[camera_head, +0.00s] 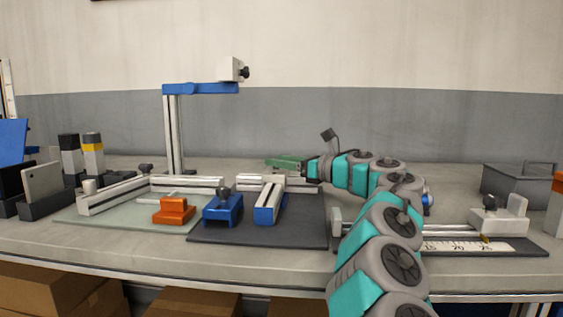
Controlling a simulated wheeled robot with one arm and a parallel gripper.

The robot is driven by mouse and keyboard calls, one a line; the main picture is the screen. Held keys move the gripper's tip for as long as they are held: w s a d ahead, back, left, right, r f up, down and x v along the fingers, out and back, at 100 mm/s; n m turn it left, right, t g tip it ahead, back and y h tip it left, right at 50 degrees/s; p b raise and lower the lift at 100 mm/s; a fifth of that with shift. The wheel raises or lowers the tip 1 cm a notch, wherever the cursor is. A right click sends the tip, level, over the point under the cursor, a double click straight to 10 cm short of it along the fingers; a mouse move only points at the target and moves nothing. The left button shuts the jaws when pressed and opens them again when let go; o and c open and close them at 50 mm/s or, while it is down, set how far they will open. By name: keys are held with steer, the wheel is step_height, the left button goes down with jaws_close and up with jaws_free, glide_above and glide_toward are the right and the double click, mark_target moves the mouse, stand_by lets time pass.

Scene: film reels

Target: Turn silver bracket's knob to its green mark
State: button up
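I cannot tell for sure which part is the silver bracket, and I see no green mark on any knob. A silver rail frame (115,195) at the left carries a dark knob (146,168). A silver-grey block (499,219) on the right-hand slide also has a dark knob (490,201) on top. My gripper (308,170) is behind the middle of the bench, far from both knobs. A dark green piece (285,162) shows at its tip; whether they touch is unclear. The fingers are too small and hidden to read.
An orange block (174,211) and a blue bracket (222,209) stand at the front. A silver rail with a blue end (268,208) lies on the dark mat (300,233). A tall post (174,135) rises behind. A grey bin (516,186) stands at the right.

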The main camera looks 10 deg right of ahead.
jaws_close()
steer(key=shift+f+h+b, duration=0.15)
steer(key=shift+h+b, duration=0.15)
steer(key=shift+a+f+m+t+h+b, duration=0.1)
steer(key=shift+f+m+t+h+b, duration=0.05)
steer(key=shift+m+t+h+b, duration=0.5)
steer(key=shift+s+a+m+t+h+b, duration=0.15)
steer(key=shift+m+t+h+b, duration=0.6)
steer(key=shift+m+h+b, duration=0.3)
steer(key=shift+r, duration=0.2)
steer(key=shift+o, duration=1.2)
jaws_free()
